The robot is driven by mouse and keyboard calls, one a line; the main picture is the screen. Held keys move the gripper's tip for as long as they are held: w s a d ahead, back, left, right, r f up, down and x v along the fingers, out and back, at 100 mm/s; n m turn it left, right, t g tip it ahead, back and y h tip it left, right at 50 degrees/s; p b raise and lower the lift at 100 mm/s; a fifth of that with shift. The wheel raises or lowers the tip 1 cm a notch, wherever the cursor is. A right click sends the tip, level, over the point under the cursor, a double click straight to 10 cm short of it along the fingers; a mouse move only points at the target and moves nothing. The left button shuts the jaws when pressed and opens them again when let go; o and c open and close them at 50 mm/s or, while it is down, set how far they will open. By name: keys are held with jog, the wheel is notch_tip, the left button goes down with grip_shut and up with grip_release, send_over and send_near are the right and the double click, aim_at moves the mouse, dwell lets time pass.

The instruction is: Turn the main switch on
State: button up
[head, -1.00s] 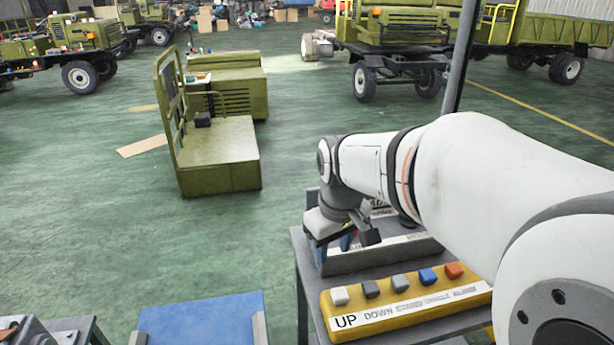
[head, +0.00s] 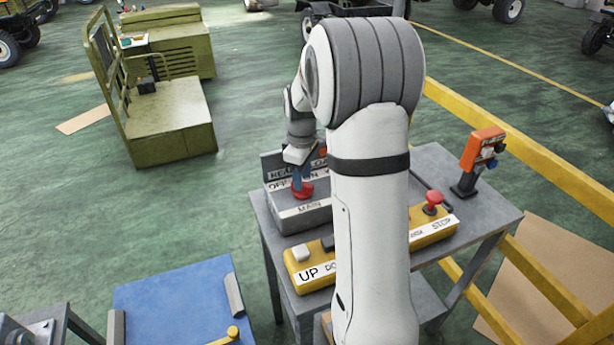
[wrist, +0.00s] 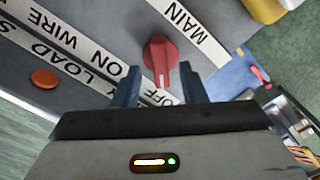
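The main switch is a red knob (head: 303,191) on the grey control box (head: 312,219), above the "MAIN" label. In the wrist view the knob (wrist: 160,62) shows between and just beyond my fingertips, its narrow end pointing toward the "OFF" label (wrist: 157,97). The "ON" label (wrist: 113,69) lies to the left of "OFF". My gripper (head: 300,178) comes down over the knob from behind. In the wrist view my gripper (wrist: 159,88) is open, with one blue finger on each side of the knob's narrow end and gaps between. Whether a finger touches it I cannot tell.
A yellow button panel (head: 302,270) with a red stop button (head: 433,200) stands in front of the box, partly hidden by my arm. An orange device (head: 484,148) stands at the table's right. A yellow rail (head: 530,150) runs behind. An orange button (wrist: 44,78) is on the box.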

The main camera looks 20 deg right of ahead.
jog(key=shift+f, duration=0.95)
jog(key=shift+c, duration=0.4)
